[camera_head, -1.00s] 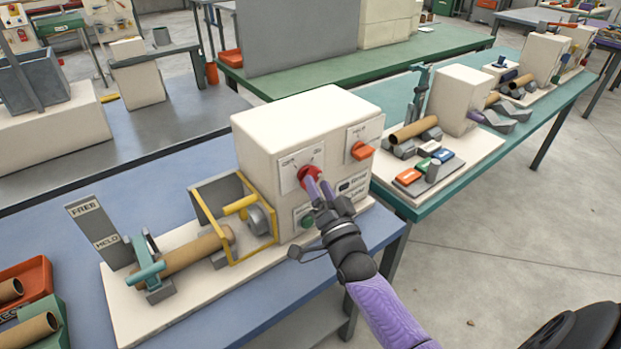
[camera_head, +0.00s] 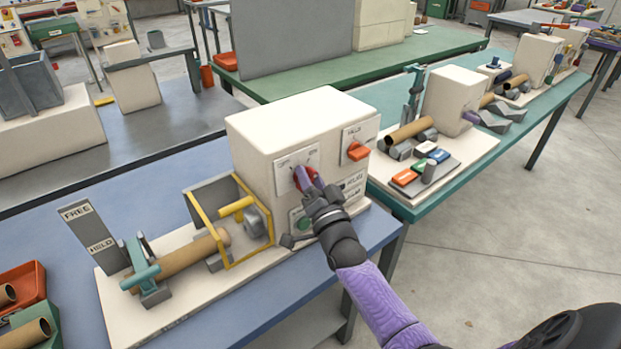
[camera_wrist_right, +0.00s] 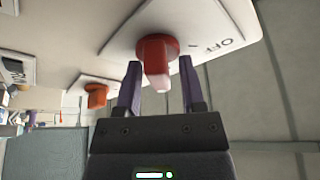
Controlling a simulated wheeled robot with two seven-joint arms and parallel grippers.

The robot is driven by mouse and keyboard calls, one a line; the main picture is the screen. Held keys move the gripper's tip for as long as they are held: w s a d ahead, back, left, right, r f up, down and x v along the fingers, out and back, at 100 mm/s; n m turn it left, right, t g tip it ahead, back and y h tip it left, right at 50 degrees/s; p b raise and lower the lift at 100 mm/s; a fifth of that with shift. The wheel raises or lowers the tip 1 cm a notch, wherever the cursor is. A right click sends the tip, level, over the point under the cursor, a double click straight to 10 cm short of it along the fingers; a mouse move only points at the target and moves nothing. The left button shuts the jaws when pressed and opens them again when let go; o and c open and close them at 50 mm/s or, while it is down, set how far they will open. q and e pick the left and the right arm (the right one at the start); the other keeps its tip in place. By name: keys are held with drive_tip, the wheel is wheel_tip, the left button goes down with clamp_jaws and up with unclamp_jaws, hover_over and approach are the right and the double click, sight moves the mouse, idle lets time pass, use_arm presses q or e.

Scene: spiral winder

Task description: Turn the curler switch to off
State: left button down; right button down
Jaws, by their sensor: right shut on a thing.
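The red curler switch (camera_head: 300,178) is a knob on a white label plate on the front of the cream machine box (camera_head: 290,125). My right gripper (camera_head: 312,187) is shut on it, its purple fingers reaching in from the lower right. In the right wrist view the red knob (camera_wrist_right: 155,48) has its raised grip between the two fingers, and the word OFF is on the plate to its right. The knob's exact setting cannot be read in the head view because the fingers partly cover it. My left gripper is not in view.
An orange switch (camera_head: 358,151) sits right of the red one, and a green button (camera_head: 304,222) lies below. A yellow guard frame (camera_head: 228,222) and a cardboard tube (camera_head: 190,257) stand to the left. Blue bench surface (camera_head: 225,312) is clear in front.

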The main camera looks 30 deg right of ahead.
drive_tip(key=shift+n, duration=0.4)
drive_tip(key=n+t+y+b, duration=0.1)
drive_tip(key=n+y, duration=0.1)
drive_tip(key=n, duration=0.2)
drive_tip(key=shift+a+f+b, duration=0.1)
drive_tip(key=shift+b, duration=0.2)
drive_tip(key=n+y, duration=0.1)
drive_tip(key=n, duration=0.1)
drive_tip(key=n+y+b, duration=0.1)
drive_tip(key=n+y, duration=0.1)
drive_tip(key=n, duration=0.1)
drive_tip(key=shift+a+n, duration=0.1)
drive_tip(key=shift+n, duration=0.2)
drive_tip(key=n+y, duration=0.1)
drive_tip(key=n, duration=0.2)
drive_tip(key=n+y, duration=0.2)
drive_tip(key=n, duration=0.1)
drive_tip(key=shift+a+n, duration=0.1)
drive_tip(key=shift+n, duration=0.2)
drive_tip(key=shift+a+n+g+y+b, duration=0.1)
drive_tip(key=shift+n+g+y, duration=0.3)
drive_tip(key=shift+n, duration=0.55)
drive_tip(key=shift+d+n+g+y+b, duration=0.1)
drive_tip(key=shift+n+g+y, duration=0.1)
drive_tip(key=shift+n+y, duration=0.55)
drive_tip(key=shift+a+n+g+y+b, duration=0.1)
drive_tip(key=shift+n+g+y, duration=0.2)
drive_tip(key=shift+n, duration=0.8)
drive_tip(key=c, duration=0.6)
unclamp_jaws()
